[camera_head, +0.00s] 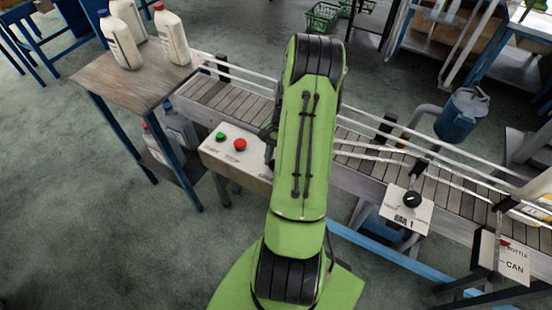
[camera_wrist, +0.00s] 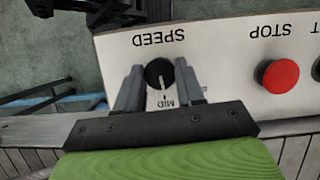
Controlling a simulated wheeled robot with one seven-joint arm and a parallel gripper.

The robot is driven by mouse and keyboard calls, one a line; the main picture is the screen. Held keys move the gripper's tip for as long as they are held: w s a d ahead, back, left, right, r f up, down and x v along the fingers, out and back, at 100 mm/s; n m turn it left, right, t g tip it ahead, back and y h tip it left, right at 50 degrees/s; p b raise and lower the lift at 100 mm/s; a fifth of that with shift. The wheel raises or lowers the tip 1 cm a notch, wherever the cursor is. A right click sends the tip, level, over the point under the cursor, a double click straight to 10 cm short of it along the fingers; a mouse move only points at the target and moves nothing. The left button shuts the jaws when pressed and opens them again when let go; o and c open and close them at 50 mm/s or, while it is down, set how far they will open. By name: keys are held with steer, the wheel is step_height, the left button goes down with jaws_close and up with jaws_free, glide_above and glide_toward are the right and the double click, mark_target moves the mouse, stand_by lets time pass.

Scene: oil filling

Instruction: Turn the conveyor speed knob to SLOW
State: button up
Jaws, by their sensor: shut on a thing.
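The black round speed knob (camera_wrist: 158,74) is in the wrist view, on the white control panel (camera_wrist: 225,88) below the upside-down word SPEED. Its white pointer line points down in the picture, at the label MID. My gripper (camera_wrist: 160,68) is over the panel with one grey finger on each side of the knob, shut on it. In the head view the panel (camera_head: 221,149) sits at the conveyor's near side, and my green arm hides the knob and the gripper.
A red STOP button (camera_wrist: 277,75) is close to the right of the knob in the wrist view; a green button (camera_head: 220,136) is beside it in the head view. The conveyor (camera_head: 235,100) runs behind. A wooden table (camera_head: 135,80) with white bottles stands left.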

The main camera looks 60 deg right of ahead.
steer(key=n, duration=0.2)
steer(key=n+g, duration=0.1)
steer(key=n, duration=0.1)
steer(key=shift+w+g+h, duration=0.15)
steer(key=shift+g+h, duration=0.15)
steer(key=shift+a+n+g+h, duration=0.1)
steer(key=shift+n+g+h, duration=0.45)
steer(key=shift+n, duration=1.55)
steer(key=o, duration=1)
steer(key=p+v, duration=0.1)
steer(key=v, duration=1.4)
steer(key=shift+w+r, duration=0.3)
